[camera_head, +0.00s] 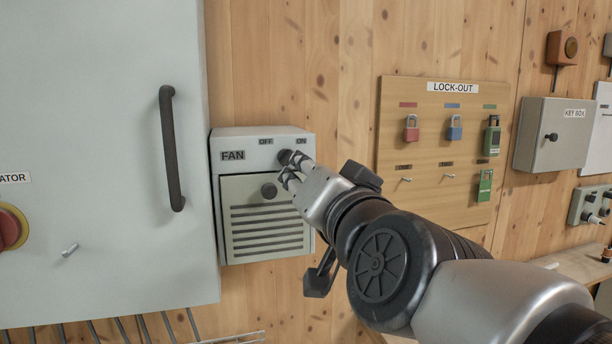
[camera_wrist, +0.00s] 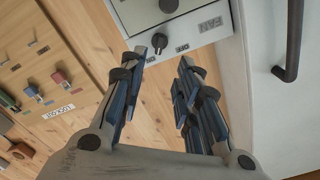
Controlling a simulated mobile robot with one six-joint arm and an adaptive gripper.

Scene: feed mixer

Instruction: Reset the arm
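My gripper (camera_head: 291,173) is in front of the upper right of the fan box (camera_head: 230,200), by its dark rotary switch (camera_head: 284,156) and the ON label. In the wrist view, my gripper (camera_wrist: 168,60) has its fingers spread, with nothing held between them. The switch (camera_wrist: 160,42) shows just beyond the left fingertip; I cannot tell whether they touch. The fan box (camera_wrist: 215,8) also shows there, turned over. My arm reaches in from the lower right in the head view.
A grey cabinet (camera_head: 100,110) with a dark bar handle (camera_head: 172,150) stands out left of the fan box. A lock-out board (camera_head: 440,130) with several padlocks and a key box (camera_head: 552,135) are on the wooden wall to the right. Bare wall lies above the fan box.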

